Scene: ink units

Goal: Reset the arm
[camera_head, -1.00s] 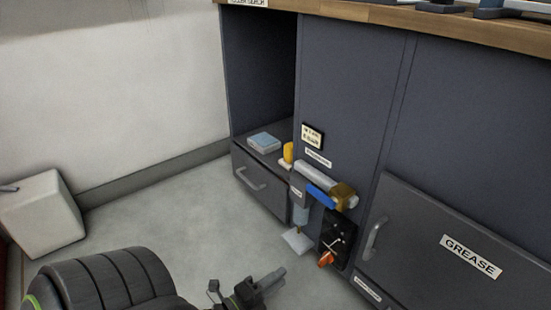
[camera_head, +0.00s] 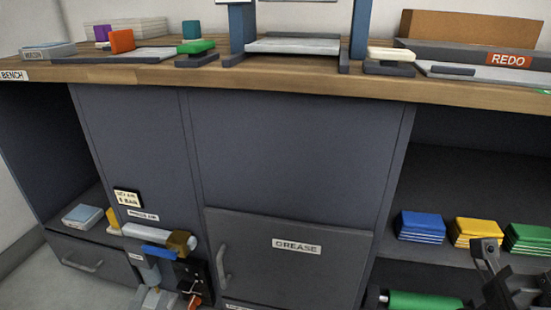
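A wooden-topped bench (camera_head: 300,80) spans the view, with a REDO tray (camera_head: 490,60) on top. A GREASE door (camera_head: 290,262) is shut. Piping with a blue handle (camera_head: 158,251) sticks out at lower left. Blue packs (camera_head: 420,225) and a green roll (camera_head: 425,300) lie in the bay.

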